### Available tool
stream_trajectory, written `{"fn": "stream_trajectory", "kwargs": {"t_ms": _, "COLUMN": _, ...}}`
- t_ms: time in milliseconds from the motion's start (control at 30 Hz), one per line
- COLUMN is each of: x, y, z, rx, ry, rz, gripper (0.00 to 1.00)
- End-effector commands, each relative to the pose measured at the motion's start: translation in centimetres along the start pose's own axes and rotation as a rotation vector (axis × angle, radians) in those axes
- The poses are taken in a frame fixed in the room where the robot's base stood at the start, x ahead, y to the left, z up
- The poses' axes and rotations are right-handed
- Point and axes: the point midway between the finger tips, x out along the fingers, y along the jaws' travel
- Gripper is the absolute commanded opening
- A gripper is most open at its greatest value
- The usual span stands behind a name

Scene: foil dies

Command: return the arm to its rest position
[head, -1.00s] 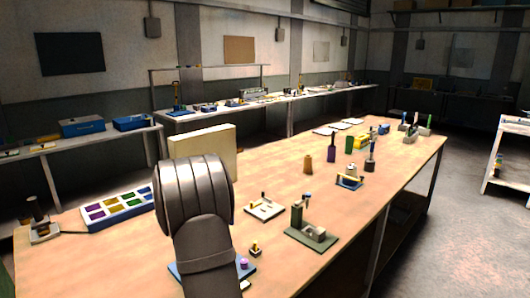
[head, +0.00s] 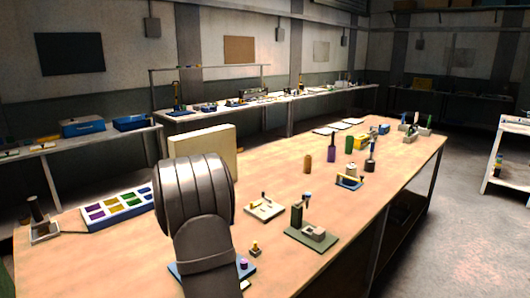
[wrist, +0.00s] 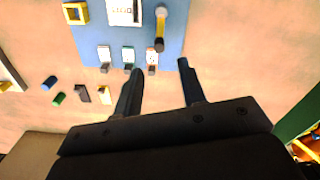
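My gripper (wrist: 160,72) shows in the wrist view with its two dark fingers apart and nothing between them. It is above the wooden table (wrist: 225,65), near the edge of a blue mat (wrist: 90,38). In the head view my grey arm stands at the front of the table (head: 350,215) and hides the gripper.
On the mat are a yellow square frame (wrist: 75,13), a yellow-and-black tool (wrist: 160,30) and several small stamps. Small loose pieces lie left of it. In the head view, a green press (head: 310,230), a tray of coloured compartments (head: 118,208) and a cream panel (head: 215,145) stand near my arm.

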Motion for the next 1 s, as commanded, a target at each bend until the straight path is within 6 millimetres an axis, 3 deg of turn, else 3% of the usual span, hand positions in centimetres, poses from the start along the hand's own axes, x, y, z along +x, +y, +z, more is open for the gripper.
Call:
{"fn": "stream_trajectory", "kwargs": {"t_ms": 400, "x": 8.2, "y": 0.1, "z": 0.1, "rx": 0.013, "ry": -0.001, "rz": -0.001, "gripper": 0.37}}
{"fn": "stream_trajectory", "kwargs": {"t_ms": 700, "x": 7.9, "y": 1.0, "z": 0.5, "rx": 0.247, "ry": 0.000, "rz": 0.000, "gripper": 0.37}}
{"fn": "stream_trajectory", "kwargs": {"t_ms": 1000, "x": 7.8, "y": 1.3, "z": 0.7, "rx": 0.326, "ry": 0.000, "rz": 0.000, "gripper": 0.37}}
